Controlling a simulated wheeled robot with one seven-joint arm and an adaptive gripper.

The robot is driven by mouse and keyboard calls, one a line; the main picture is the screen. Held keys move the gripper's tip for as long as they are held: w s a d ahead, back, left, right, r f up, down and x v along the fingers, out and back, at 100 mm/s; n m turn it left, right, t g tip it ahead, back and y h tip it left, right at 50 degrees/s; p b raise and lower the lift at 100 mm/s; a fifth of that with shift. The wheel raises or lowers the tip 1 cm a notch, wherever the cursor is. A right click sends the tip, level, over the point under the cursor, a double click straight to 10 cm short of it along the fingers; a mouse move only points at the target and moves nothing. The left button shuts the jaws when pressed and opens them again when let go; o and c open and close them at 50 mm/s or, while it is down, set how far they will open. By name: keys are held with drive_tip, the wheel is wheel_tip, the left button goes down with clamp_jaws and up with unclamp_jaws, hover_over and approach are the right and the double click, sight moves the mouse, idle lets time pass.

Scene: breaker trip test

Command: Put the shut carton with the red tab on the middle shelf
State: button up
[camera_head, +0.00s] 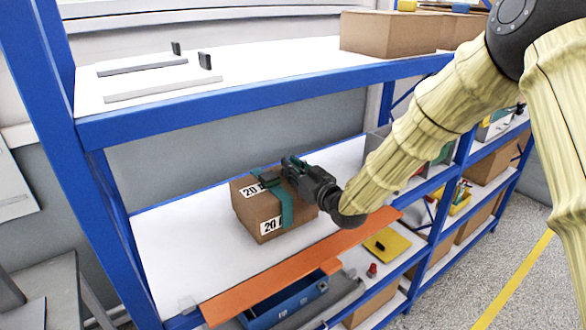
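A brown carton (257,215) with white "20 A" labels stands on the white middle shelf (180,250), left of its centre. Its top looks shut. A teal strip (286,208) runs over its top and down its front; no red tab shows on the sides I see. My gripper (288,170) is at the carton's upper right edge, reaching in from the right, and covers part of its top. Its fingertips blend with the teal strip, so I cannot tell whether they grip the carton.
An orange strip (300,262) lies along the middle shelf's front edge. The upper shelf (250,75) holds two grey brackets and brown boxes (388,35). Below are a blue bin (285,303), a yellow item (387,245) and a small red item (372,270). Left of the carton is clear.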

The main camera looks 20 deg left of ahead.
drive_tip(key=shift+o, duration=0.8)
drive_tip(key=shift+r, duration=0.1)
drive_tip(key=shift+r, duration=0.1)
drive_tip(key=shift+s+d, duration=0.1)
drive_tip(key=shift+d, duration=0.1)
drive_tip(key=b+v, duration=0.5)
drive_tip(key=v, duration=0.6)
drive_tip(key=shift+s+d, duration=0.2)
drive_tip(key=shift+s, duration=0.05)
